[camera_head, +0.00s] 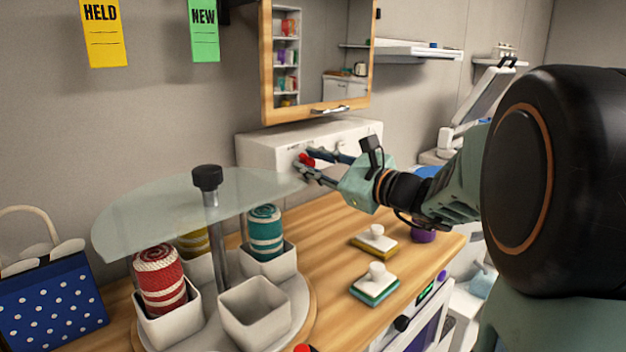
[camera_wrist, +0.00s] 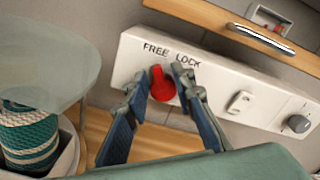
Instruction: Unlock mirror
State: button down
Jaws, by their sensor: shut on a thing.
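The wood-framed mirror (camera_head: 322,55) hangs on the wall above a white panel box (camera_head: 262,150), with a metal handle on its lower edge. In the wrist view the panel (camera_wrist: 225,85) carries the words FREE and LOCK. A red knob (camera_wrist: 162,86) sits just below them. Its upper end appears nearer FREE, but the fingers partly hide it. My gripper (camera_wrist: 160,80) is shut on the red knob, with one finger on each side. In the head view, my gripper (camera_head: 303,163) reaches the panel from the right, with the red knob between its fingertips.
A glass-topped carousel (camera_head: 190,215) with white cups and yarn rolls stands left of my gripper. Two sponges with handles (camera_head: 374,240) lie on the wooden counter. A switch (camera_wrist: 240,102) and a grey dial (camera_wrist: 299,123) are farther right on the panel. A dotted bag (camera_head: 50,305) stands far left.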

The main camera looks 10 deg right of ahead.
jog(key=shift+f+n+b, duration=0.2)
jog(key=shift+n+b, duration=0.4)
jog(key=shift+b, duration=0.15)
jog(key=shift+r, duration=0.1)
jog(key=c, duration=1.7)
grip_release()
jog(key=shift+o, duration=0.2)
jog(key=v, duration=1.2)
